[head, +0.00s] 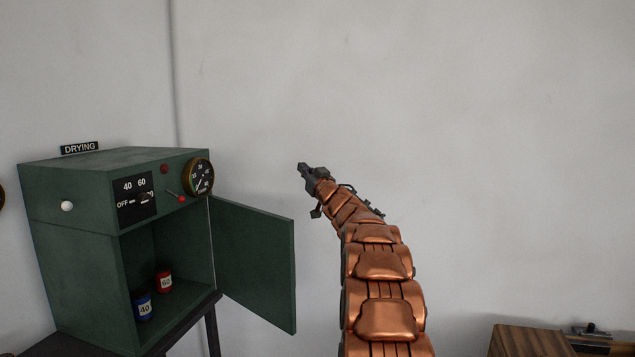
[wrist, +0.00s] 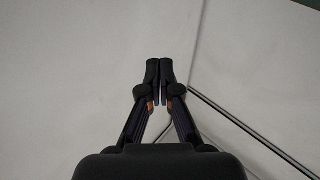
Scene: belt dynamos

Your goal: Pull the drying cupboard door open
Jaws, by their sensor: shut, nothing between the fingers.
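The green drying cupboard (head: 75,215) stands at the left in the head view, under a small "DRYING" sign (head: 80,147). Its door (head: 255,265) stands wide open, swung out to the right from the hinge side below the gauge. The inside is visible, with a blue tin marked 40 (head: 143,308) and a red tin marked 60 (head: 165,282) on its floor. My gripper (head: 302,168) is in the air to the right of the cupboard, apart from the door and above its top edge. In the wrist view my gripper (wrist: 159,66) has its fingertips together, with nothing between them.
The cupboard front carries a dial panel (head: 137,200), a red-tipped switch (head: 181,198) and a round gauge (head: 199,177). A dark stand (head: 212,330) bears the cupboard. A wooden box (head: 530,341) is at the lower right. The wall behind my gripper is bare.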

